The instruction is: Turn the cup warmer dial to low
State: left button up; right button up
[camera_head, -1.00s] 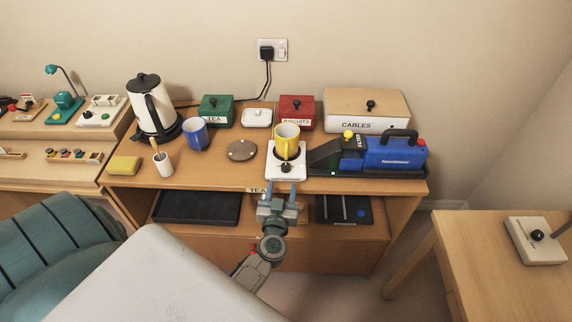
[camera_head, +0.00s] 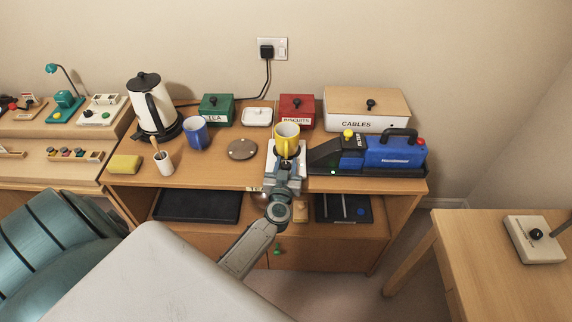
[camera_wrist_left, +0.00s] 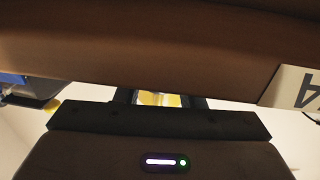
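The cup warmer (camera_head: 271,158) is a small white unit near the front of the wooden desk, with a yellow mug (camera_head: 287,138) standing on it. Its dark dial, on the front, is hidden behind my left gripper. My left gripper (camera_head: 285,167) is right at the warmer's front, pointing toward it from the desk's front side. In the left wrist view its two dark fingers stand apart, with a bit of yellow and white (camera_wrist_left: 158,99) showing between them. Contact with the dial cannot be seen. My right gripper is not in view.
A blue machine (camera_head: 395,152) on a black base stands close to the right of the warmer. A round brown coaster (camera_head: 242,149) lies to the left, with a blue mug (camera_head: 196,134) beyond it. The desk's front edge and open shelf are below my gripper.

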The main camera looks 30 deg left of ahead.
pick_arm(q)
jog(key=c, duration=0.6)
jog(key=shift+o, duration=0.3)
jog(key=shift+r+m+t+h+p, duration=0.15)
jog(key=shift+m+t+h+p, duration=0.2)
jog(key=shift+m+h, duration=0.25)
jog(key=shift+h, duration=0.4)
jog(key=o, duration=0.9)
jog(key=shift+o, duration=0.2)
jog(key=v, duration=1.1)
